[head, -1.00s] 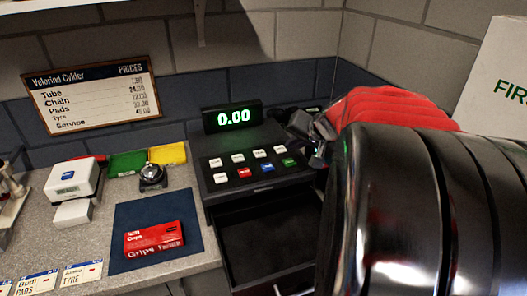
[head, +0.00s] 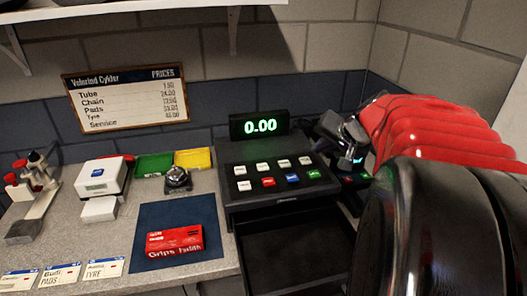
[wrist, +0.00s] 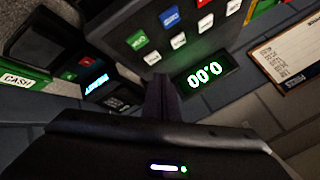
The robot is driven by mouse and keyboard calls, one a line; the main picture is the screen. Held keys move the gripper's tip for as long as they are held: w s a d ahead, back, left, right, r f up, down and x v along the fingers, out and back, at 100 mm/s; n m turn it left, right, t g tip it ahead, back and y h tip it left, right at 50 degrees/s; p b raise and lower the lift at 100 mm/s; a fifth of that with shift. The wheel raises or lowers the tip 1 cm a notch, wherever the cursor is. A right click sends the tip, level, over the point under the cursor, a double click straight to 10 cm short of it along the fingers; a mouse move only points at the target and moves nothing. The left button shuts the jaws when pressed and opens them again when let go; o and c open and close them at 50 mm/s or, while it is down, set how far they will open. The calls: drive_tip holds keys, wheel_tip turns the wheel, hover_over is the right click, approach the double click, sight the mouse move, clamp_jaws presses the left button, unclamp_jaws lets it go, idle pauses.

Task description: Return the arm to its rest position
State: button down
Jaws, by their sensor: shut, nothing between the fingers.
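My arm comes in from the right in the head view, with red and black links. My gripper (head: 352,137) is at the right of the cash register (head: 280,207), beside its key panel and apart from it as far as I can see. In the wrist view my gripper (wrist: 162,90) points toward the green 0.00 display (wrist: 205,75), its dark fingers together with nothing between them. The register's display (head: 260,126) also shows 0.00 in the head view. The drawer below the keys stands open and looks empty.
A red grips box (head: 175,241) lies on a blue mat (head: 150,216) on the counter. A bell (head: 177,178), green tray (head: 154,164), yellow tray (head: 195,158) and white device (head: 100,178) stand behind and left. A card terminal (wrist: 95,78) is near my gripper. A shelf hangs above.

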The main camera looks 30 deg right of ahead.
idle(0.3)
drive_tip(key=shift+g+y, duration=0.4)
drive_tip(key=shift+g, duration=0.3)
drive_tip(key=s+a+f, duration=0.1)
drive_tip(key=f, duration=0.1)
drive_tip(key=s+a+f, duration=0.1)
drive_tip(key=s, duration=0.1)
drive_tip(key=shift+s+a+f, duration=0.1)
drive_tip(key=shift+s+f, duration=0.05)
drive_tip(key=shift+f, duration=0.25)
drive_tip(key=s+a+n, duration=0.3)
drive_tip(key=s+a, duration=0.1)
drive_tip(key=a, duration=0.5)
drive_tip(key=s+a+f+n+g, duration=0.1)
drive_tip(key=s+a+n, duration=0.3)
drive_tip(key=a, duration=0.6)
drive_tip(key=s+a+f+n+g+y, duration=0.1)
drive_tip(key=s+a+n, duration=0.2)
drive_tip(key=a, duration=0.7)
drive_tip(key=shift+s+a+n, duration=0.2)
drive_tip(key=shift+s+n, duration=0.2)
drive_tip(key=shift+n, duration=0.2)
